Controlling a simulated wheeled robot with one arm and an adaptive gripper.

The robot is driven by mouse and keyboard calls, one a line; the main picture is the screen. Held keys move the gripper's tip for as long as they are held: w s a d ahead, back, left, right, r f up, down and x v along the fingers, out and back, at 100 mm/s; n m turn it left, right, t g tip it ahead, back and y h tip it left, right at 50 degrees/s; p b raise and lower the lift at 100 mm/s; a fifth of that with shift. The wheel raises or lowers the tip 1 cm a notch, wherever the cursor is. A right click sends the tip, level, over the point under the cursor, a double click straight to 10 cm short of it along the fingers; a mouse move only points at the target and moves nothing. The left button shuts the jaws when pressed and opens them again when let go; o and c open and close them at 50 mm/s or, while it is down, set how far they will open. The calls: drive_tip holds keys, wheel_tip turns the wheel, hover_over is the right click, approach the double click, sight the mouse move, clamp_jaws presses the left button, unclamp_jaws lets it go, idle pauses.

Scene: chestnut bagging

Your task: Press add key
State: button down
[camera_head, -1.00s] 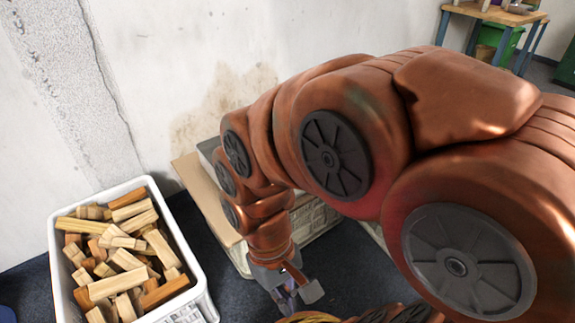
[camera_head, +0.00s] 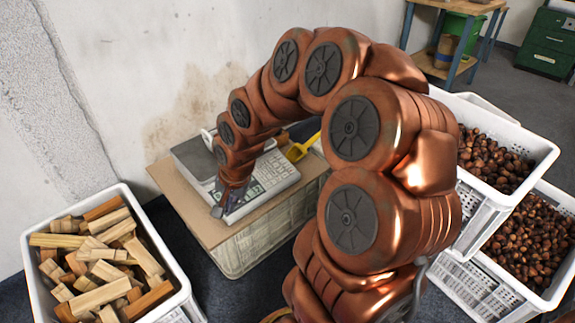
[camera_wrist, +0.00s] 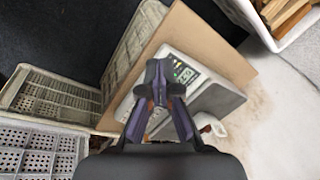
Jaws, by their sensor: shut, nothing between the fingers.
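A grey and white weighing scale (camera_head: 272,180) with a keypad stands on a cardboard sheet on a crate; it also shows in the wrist view (camera_wrist: 216,98). Its front panel carries a dark display and rows of small keys, too small to read, so I cannot tell the add key apart. My gripper (camera_head: 219,212) is shut and empty, pointing down at the front panel's left end. In the wrist view my gripper (camera_wrist: 158,66) covers part of the panel beside the green-lit display (camera_wrist: 185,72). I cannot tell if the fingertips touch a key.
A cardboard sheet (camera_head: 172,188) lies under the scale. A white crate of wood blocks (camera_head: 33,250) stands at left. White crates of chestnuts (camera_head: 540,150) stand at right. The wall is close behind.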

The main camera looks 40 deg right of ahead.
drive_tip(key=w+d+f+m+t, duration=0.2)
drive_tip(key=w+d+m+t, duration=0.3)
drive_tip(key=w+d, duration=0.4)
drive_tip(key=w+d+f+m+t+h+p, duration=0.1)
drive_tip(key=d+f+m+t+h, duration=0.1)
drive_tip(key=d+m, duration=0.6)
drive_tip(key=d+f+m+t+h, duration=0.2)
drive_tip(key=d+m, duration=0.5)
drive_tip(key=d, duration=1)
drive_tip(key=shift+w+f+m+t+p, duration=0.15)
drive_tip(key=shift+w+m+t+p, duration=0.15)
drive_tip(key=shift+w+m+p, duration=0.1)
drive_tip(key=b, duration=0.7)
hover_over(287, 167)
drive_tip(key=s, duration=0.2)
drive_tip(key=f, duration=0.6)
drive_tip(key=shift+s+f, duration=0.15)
drive_tip(key=shift+s, duration=0.05)
drive_tip(key=shift+w+f+p, duration=0.1)
drive_tip(key=shift+w+p, duration=0.05)
drive_tip(key=shift+p, duration=0.5)
drive_tip(key=shift+w+f, duration=0.3)
drive_tip(key=shift+f, duration=0.65)
